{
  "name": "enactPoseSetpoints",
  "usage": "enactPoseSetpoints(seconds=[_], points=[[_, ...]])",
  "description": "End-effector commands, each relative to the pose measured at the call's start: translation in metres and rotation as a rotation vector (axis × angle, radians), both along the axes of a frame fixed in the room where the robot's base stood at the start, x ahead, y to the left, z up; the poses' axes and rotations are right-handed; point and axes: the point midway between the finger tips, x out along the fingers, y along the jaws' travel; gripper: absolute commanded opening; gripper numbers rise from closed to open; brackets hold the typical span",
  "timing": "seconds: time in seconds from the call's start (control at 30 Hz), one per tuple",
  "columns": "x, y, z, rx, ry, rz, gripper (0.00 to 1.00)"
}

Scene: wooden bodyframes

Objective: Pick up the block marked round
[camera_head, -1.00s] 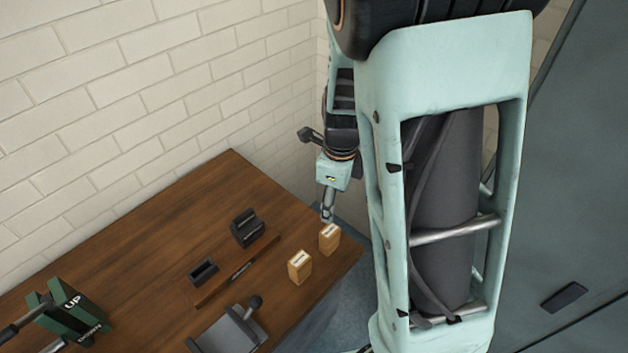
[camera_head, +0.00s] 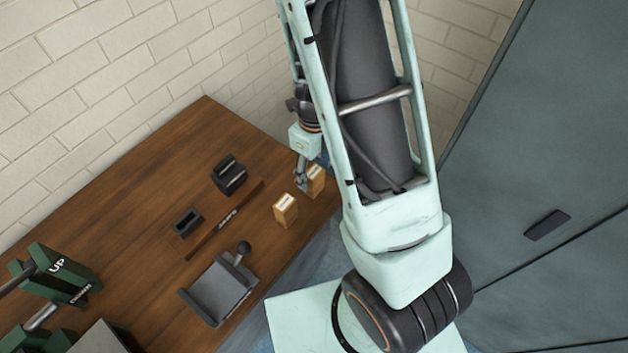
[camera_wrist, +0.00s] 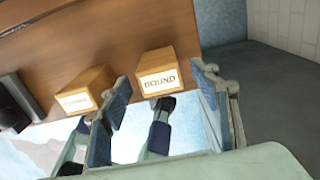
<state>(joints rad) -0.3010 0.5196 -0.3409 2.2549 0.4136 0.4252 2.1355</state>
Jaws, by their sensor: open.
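The block marked ROUND (camera_wrist: 164,62) is a small wooden block with a white label, standing near the table edge in the wrist view. In the head view it appears to be the right-hand block (camera_head: 317,181), partly covered by my gripper (camera_head: 302,183). In the wrist view my gripper (camera_wrist: 162,80) is open, with one finger on either side of the ROUND block in the picture. Nothing is between the fingers that I can tell is held. A second wooden block (camera_wrist: 84,88) stands to the left, close to the left finger; its label is too blurred to read.
The wooden table (camera_head: 150,190) also holds a dark slotted holder (camera_head: 229,175), a small black box (camera_head: 187,221), a thin strip (camera_head: 225,219), a grey tray with a knob (camera_head: 218,290) and a green device marked UP (camera_head: 58,275). The table's back area is clear.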

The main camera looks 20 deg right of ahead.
Motion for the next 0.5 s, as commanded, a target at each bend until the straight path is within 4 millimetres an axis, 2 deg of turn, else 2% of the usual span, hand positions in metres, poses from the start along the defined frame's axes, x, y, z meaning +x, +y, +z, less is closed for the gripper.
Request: enactPoseSetpoints(seconds=[0.1, 0.2, 0.43, 0.5], points=[[0.0, 0.0, -0.017, 0.0, 0.003, -0.002, 0.56], [0.001, 0.0, -0.024, 0.0, 0.0, -0.001, 0.56], [0.001, 0.001, -0.025, 0.0, -0.001, 0.0, 0.56], [0.001, 0.001, -0.025, 0.0, -0.001, 0.0, 0.51]])
